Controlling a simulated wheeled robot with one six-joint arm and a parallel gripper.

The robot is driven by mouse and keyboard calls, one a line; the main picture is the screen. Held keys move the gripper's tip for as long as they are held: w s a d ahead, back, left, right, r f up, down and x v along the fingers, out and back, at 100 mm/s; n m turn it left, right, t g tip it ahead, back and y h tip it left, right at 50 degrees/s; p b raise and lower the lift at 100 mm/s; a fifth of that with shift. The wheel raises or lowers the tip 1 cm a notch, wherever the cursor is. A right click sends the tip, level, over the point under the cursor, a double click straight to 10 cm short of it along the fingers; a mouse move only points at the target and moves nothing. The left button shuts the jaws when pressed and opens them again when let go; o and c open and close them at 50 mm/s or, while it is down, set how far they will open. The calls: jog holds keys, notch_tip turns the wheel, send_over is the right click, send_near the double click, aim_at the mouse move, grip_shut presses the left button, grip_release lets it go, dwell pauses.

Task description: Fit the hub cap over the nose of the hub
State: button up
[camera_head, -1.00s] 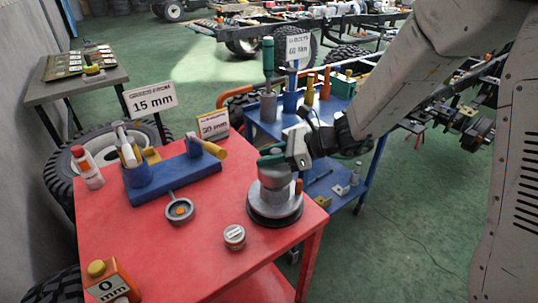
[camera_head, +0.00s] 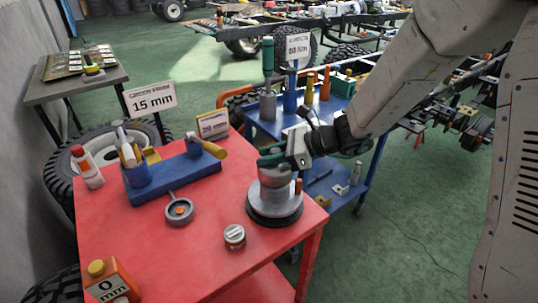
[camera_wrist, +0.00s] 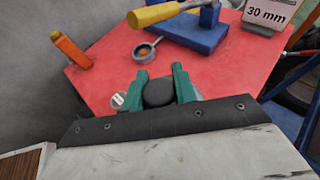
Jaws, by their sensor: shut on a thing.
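The hub (camera_head: 275,205) stands upright on the red table near its right edge, a grey metal body on a wide black round base. My gripper (camera_head: 272,162) is above it, with green jaws shut on the hub cap. In the wrist view the hub cap (camera_wrist: 158,93) is a dark round piece between the two green jaws (camera_wrist: 160,90). In the head view the cap is partly behind the jaws, in line with the top of the hub. The hub's nose is hidden, and I cannot tell how far the cap is over it.
A small silver round part (camera_head: 234,236) and a grey ring-shaped dish (camera_head: 180,210) lie left of the hub. A blue fixture with a yellow handle (camera_head: 175,180) stands behind them. The table's front middle is clear.

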jog(key=shift+f, duration=2)
jog(key=o, duration=1.1)
jog(key=shift+o, duration=0.2)
jog(key=v, duration=0.7)
jog(key=shift+d, duration=0.35)
